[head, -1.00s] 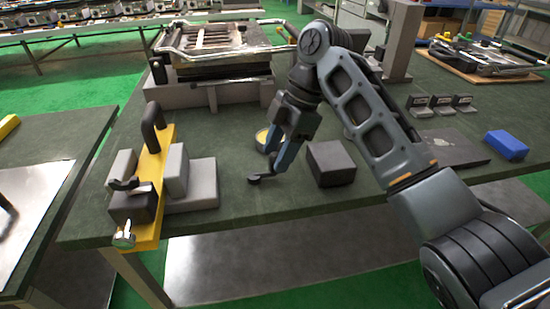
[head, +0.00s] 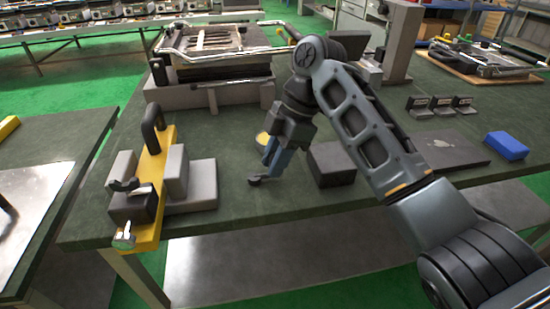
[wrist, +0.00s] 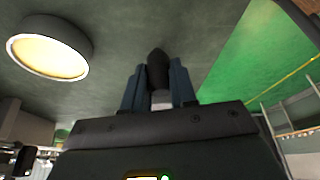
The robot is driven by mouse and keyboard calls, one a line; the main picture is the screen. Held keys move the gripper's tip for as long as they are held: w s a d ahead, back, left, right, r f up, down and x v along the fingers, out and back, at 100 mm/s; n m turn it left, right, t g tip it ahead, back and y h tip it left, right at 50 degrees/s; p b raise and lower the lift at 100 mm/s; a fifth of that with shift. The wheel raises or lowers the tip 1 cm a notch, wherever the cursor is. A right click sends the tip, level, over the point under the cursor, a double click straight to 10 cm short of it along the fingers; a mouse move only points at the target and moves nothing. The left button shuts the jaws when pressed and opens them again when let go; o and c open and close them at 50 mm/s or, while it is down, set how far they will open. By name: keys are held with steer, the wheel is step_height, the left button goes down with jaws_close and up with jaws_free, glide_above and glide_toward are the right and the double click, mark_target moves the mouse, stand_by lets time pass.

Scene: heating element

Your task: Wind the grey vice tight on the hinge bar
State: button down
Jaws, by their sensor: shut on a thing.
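The grey vice stands at the left of the bench in the head view, with light grey blocks (head: 203,180) on either side of a yellow bar (head: 152,172). My gripper (head: 270,172) is well to the right of the vice, low over the bench. It is shut on a small dark piece (head: 257,181), whose tip also shows between the fingers in the wrist view (wrist: 158,68). Its full shape is hidden.
A dark block (head: 330,166) stands just right of my gripper. A round yellow-topped dish (head: 262,138) is behind it and shows in the wrist view (wrist: 48,47). A metal press-like frame (head: 215,60) stands behind. Bare bench lies between vice and gripper.

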steer(key=shift+r+p, duration=0.1)
steer(key=shift+p, duration=0.25)
